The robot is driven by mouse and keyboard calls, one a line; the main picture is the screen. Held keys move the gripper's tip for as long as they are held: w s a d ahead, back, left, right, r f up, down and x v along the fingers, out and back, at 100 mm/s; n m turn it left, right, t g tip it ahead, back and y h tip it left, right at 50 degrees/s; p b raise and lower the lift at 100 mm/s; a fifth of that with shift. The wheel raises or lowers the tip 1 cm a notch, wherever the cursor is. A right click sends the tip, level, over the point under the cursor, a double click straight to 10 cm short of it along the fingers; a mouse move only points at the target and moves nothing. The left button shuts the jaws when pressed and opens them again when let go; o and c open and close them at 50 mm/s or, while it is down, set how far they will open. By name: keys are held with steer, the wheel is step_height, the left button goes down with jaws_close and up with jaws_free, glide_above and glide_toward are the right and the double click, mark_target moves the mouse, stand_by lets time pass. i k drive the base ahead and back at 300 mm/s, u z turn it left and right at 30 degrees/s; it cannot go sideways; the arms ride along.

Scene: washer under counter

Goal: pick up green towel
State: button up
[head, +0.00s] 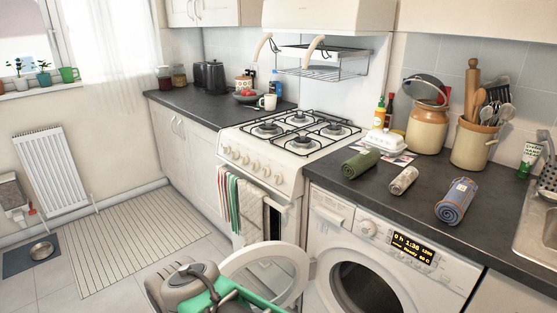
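A rolled dark green towel (361,163) lies on the dark countertop (400,200), near its left edge beside the stove. A smaller rolled beige towel (403,180) and a rolled blue towel (456,201) lie to its right, apart from it. Grey and green parts that look like my arm show at the bottom edge, low in front of the washer and well below the counter. I cannot make out any gripper fingers there. Nothing touches the green towel from above.
A white butter dish (386,143) stands just behind the green towel. Crocks and bottles stand farther back. The washer (360,245) has its round door (265,272) swung open below the counter. Cloths (240,203) hang on the oven handle. The stove (290,140) adjoins the counter on the left.

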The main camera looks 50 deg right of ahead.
mark_target(352, 168)
steer(key=u, duration=2.2)
steer(key=k, duration=0.8)
steer(key=z, duration=0.1)
